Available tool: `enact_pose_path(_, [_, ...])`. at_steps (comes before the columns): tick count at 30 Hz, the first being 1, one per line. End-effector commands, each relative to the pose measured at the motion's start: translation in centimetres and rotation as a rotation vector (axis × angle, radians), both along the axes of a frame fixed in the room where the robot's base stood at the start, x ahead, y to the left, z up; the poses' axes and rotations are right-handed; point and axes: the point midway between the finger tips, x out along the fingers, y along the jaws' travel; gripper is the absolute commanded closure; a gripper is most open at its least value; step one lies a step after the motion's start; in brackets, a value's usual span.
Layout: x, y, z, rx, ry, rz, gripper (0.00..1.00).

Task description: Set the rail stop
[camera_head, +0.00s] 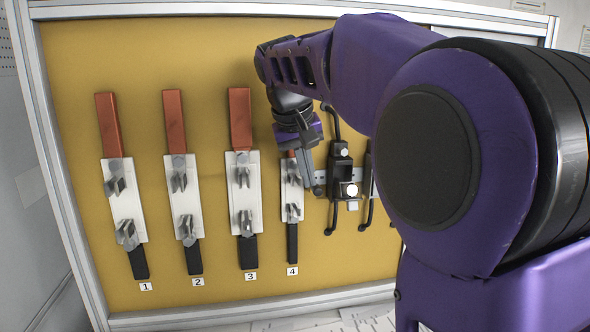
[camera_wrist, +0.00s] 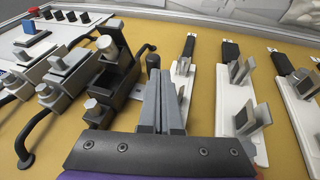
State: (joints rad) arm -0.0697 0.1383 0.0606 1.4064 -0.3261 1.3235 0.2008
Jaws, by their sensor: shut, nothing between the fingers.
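My gripper (camera_wrist: 162,78) is shut and empty, its two grey fingers side by side in the wrist view. In the head view my gripper (camera_head: 308,182) is in front of the board, between holder 4 and a black block. This black block (camera_head: 340,165) with light knobs sits on a grey perforated rail (camera_head: 321,175); I cannot tell for certain whether it is the rail stop. In the wrist view the black block (camera_wrist: 116,72) stands just left of my fingers, with grey bolt heads on it. Contact between fingers and block cannot be told. My arm hides the rail's right part.
White fuse holders with metal clips stand on the yellow board (camera_head: 70,60), including holder 4 (camera_head: 291,190) and holder 3 (camera_head: 244,195). Black curved handles (camera_head: 331,218) flank the block. Further grey-topped blocks (camera_wrist: 58,88) and a panel with a red button (camera_wrist: 28,27) lie left in the wrist view.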

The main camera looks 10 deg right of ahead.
Motion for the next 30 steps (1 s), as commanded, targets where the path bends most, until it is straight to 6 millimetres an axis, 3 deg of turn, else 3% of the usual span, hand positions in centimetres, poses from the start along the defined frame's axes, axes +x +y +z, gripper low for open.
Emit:
enact_pose_path(10, [0.0, -0.3, 0.1, 0.0, -0.001, -0.002, 1.0])
enact_pose_path(19, [0.0, -4.4, 0.0, -0.001, 0.002, -0.004, 1.0])
enact_pose_path(30, [0.0, -4.3, 0.0, 0.0, 0.005, -0.001, 1.0])
